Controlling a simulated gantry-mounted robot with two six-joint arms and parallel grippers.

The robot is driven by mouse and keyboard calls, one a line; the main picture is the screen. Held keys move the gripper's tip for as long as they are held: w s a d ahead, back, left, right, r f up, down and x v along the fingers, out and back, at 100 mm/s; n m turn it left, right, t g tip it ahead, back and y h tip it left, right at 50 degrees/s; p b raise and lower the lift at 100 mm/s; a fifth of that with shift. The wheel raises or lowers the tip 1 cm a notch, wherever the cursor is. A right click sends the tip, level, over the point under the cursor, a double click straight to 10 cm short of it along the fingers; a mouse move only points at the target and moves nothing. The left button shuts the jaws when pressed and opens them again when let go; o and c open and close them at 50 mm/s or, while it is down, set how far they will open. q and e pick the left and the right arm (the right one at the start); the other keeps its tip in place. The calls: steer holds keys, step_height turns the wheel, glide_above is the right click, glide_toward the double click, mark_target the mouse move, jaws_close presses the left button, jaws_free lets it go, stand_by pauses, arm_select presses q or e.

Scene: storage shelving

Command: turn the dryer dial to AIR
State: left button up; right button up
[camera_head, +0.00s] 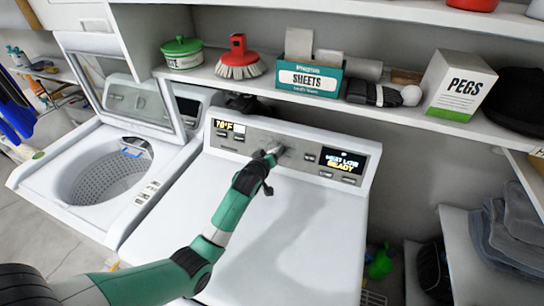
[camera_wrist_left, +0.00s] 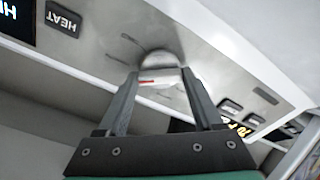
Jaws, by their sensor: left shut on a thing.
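The white dryer (camera_head: 325,235) stands in the middle of the head view with a grey control panel at its back. Its right display (camera_head: 343,161) seems to read "HEAT LOW READY". The round silver dial (camera_wrist_left: 158,62) sits on the panel in the wrist view, with a red mark on its near face. My left gripper (camera_head: 272,152) reaches across the dryer top to the panel. In the wrist view its two fingers (camera_wrist_left: 160,80) are closed on either side of the dial. The head view mostly hides the dial behind the fingers. My right gripper is not in view.
A washer (camera_head: 60,160) with its lid raised stands to the left. A shelf above the panel holds a green pot (camera_head: 182,54), a red brush (camera_head: 239,60), a sheets box (camera_head: 308,80) and a pegs box (camera_head: 460,85). The dryer top is clear apart from my arm.

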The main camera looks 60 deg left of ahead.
arm_select(q)
steer(key=n+b, duration=0.1)
steer(key=n, duration=0.2)
steer(key=shift+f+n, duration=0.1)
steer(key=shift+n, duration=0.2)
steer(key=shift+n+b, duration=0.55)
steer(key=shift+n, duration=0.75)
steer(key=shift+g, duration=0.3)
steer(key=o, duration=1.4)
steer(key=shift+c, duration=0.2)
steer(key=p+v, duration=1)
steer(key=v, duration=0.1)
steer(key=shift+s+d+r, duration=0.2)
steer(key=shift+r, duration=0.05)
